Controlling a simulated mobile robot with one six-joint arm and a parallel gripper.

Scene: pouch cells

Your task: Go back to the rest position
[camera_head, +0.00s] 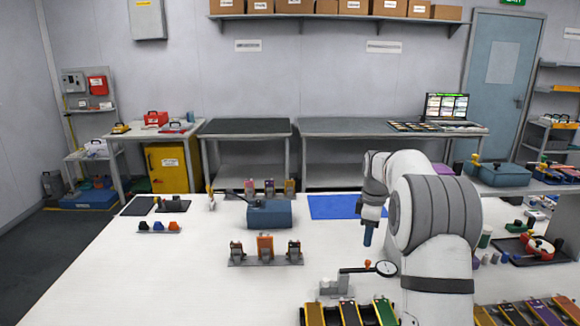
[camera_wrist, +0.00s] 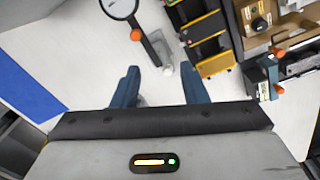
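My gripper (camera_head: 368,235) points down above the white table, right of its middle, in the head view. In the wrist view its two blue fingers (camera_wrist: 162,88) stand apart with a clear gap and nothing held between them. Below it a dial gauge (camera_head: 386,268) with an orange knob sits on a small stand; it also shows in the wrist view (camera_wrist: 120,8). A rack of coloured pouch cells (camera_head: 350,313) stands at the table's front edge and shows right of the fingers in the wrist view (camera_wrist: 205,40).
A fixture (camera_head: 265,250) with orange and dark parts stands left of my gripper, with a blue-grey box (camera_head: 269,213) behind it. A blue mat (camera_head: 345,207) lies behind my gripper. A tray with a red item (camera_head: 540,246) is at right. The table's left front is clear.

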